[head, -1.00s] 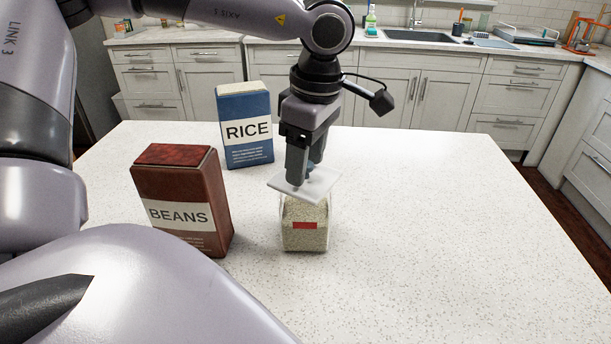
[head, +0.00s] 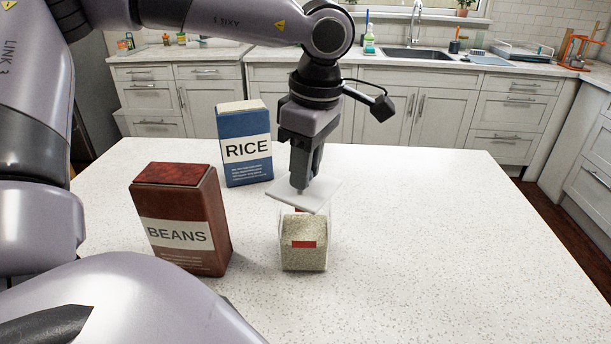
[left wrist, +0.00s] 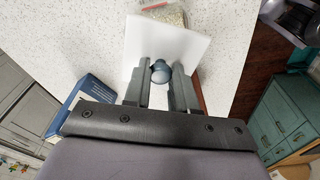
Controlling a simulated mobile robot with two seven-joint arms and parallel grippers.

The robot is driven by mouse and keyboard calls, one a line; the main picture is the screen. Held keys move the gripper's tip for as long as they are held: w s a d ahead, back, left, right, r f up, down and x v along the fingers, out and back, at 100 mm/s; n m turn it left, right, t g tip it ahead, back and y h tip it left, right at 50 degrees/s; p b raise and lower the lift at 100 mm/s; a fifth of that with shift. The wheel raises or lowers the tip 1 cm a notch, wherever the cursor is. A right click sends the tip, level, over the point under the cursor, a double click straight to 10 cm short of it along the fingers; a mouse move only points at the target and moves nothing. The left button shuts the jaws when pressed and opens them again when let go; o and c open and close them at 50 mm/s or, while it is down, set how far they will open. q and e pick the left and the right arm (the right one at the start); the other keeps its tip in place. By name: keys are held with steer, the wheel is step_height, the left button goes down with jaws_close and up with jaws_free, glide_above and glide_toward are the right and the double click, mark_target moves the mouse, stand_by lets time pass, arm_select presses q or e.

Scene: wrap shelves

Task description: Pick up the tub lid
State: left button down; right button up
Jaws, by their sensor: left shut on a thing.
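The tub lid (head: 290,193) is a thin white square plate with a blue-grey round knob. My left gripper (head: 301,186) points down and is shut on the knob, which shows between the fingers in the left wrist view (left wrist: 160,73). The lid is slightly tilted and sits above the clear tub (head: 303,258), which holds pale grain and has a red label. The lid seems apart from the tub's rim, but the exact gap is hard to tell. The tub partly shows in the left wrist view (left wrist: 174,14). My right gripper is not in view.
A brown BEANS box (head: 178,220) stands left of the tub. A blue RICE box (head: 245,147) stands behind it to the left. The speckled white counter (head: 450,240) is clear on the right. Cabinets and a sink lie beyond.

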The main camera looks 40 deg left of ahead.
arm_select(q)
step_height(320, 180, up, 17)
steer(key=f+n+p, duration=0.1)
steer(key=f+n, duration=0.2)
steer(key=n, duration=0.4)
steer(key=f+n+h+p, duration=0.1)
steer(key=f+n, duration=0.2)
steer(key=n, duration=0.5)
steer(key=f+n+h+p, duration=0.1)
steer(key=f+n, duration=0.2)
steer(key=n, duration=0.4)
steer(key=shift+w+a+n+g, duration=0.25)
steer(key=shift+a+n+g, duration=0.05)
steer(key=shift+a+n, duration=0.1)
steer(key=f+n, duration=0.1)
steer(key=n, duration=0.1)
steer(key=f+n, duration=0.1)
steer(key=n, duration=0.1)
steer(key=f+n+p, duration=0.1)
steer(key=n, duration=0.2)
steer(key=shift+s+d+h, duration=0.25)
steer(key=shift+s+h, duration=0.05)
steer(key=shift+h, duration=0.1)
steer(key=shift+f+b, duration=0.95)
steer(key=shift+f, duration=0.9)
steer(key=shift+f+t+b, duration=0.4)
steer(key=shift+f+b, duration=0.4)
steer(key=shift+f, duration=0.15)
steer(key=shift+f+b, duration=0.4)
